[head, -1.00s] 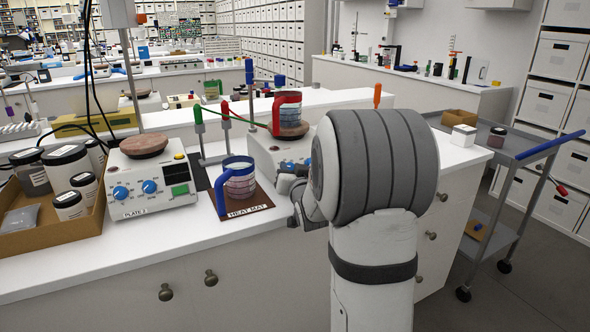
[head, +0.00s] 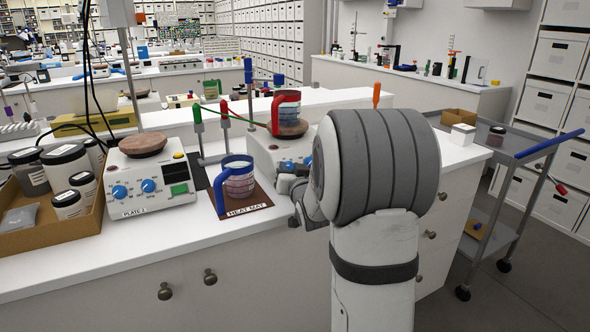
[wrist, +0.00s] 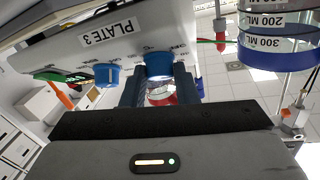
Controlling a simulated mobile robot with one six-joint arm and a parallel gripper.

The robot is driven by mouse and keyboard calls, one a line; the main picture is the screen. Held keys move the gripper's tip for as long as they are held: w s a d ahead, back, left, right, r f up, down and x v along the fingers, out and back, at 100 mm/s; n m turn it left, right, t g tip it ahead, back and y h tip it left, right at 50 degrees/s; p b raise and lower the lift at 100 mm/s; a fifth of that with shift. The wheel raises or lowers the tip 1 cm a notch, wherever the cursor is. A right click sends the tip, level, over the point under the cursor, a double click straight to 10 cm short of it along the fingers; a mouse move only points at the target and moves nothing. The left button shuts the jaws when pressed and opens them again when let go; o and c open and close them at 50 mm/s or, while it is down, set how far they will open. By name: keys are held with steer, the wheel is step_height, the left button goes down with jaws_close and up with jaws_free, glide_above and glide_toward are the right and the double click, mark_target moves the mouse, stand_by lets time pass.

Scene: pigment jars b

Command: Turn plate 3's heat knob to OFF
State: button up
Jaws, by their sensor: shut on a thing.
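Plate 3 (wrist: 150,35) fills the upper part of the wrist view, its label upside down. Its front carries two blue knobs. My gripper (wrist: 158,84) is shut on the knob (wrist: 158,64) at the right in that view, one finger on each side. The other knob (wrist: 107,76) is free, to the left. The small print around the knobs is too blurred to read. In the head view plate 3 (head: 262,147) is partly hidden behind my arm, with my gripper (head: 287,172) at its front. A red-handled beaker (head: 290,108) stands on its round top.
A blue-handled beaker (head: 238,182) stands on the heat mat (head: 258,197), close left of my gripper. Plate 2 (head: 150,190) and a box of jars (head: 75,232) stand farther left. Red and green stands (head: 200,140) rise behind. The bench's front edge is clear.

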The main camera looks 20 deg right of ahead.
steer(key=shift+d+f+n+y+b, duration=0.1)
steer(key=shift+f+n+y+b, duration=0.15)
steer(key=shift+n+y+b, duration=0.25)
steer(key=shift+d+n+y+b, duration=0.1)
steer(key=shift+n+y+b, duration=0.3)
steer(key=shift+n+y, duration=0.3)
steer(key=shift+d+n+y, duration=0.15)
steer(key=shift+n+y, duration=0.55)
steer(key=shift+n, duration=0.5)
steer(key=n+y, duration=0.2)
steer(key=n, duration=0.1)
steer(key=shift+d+r+y, duration=0.1)
steer(key=shift+r+y, duration=0.1)
steer(key=shift+y, duration=0.1)
steer(key=shift+n+g+y+p, duration=0.4)
steer(key=shift+n+y+p, duration=0.35)
steer(key=shift+n+y, duration=0.7)
steer(key=shift+n, duration=0.45)
steer(key=o, duration=1)
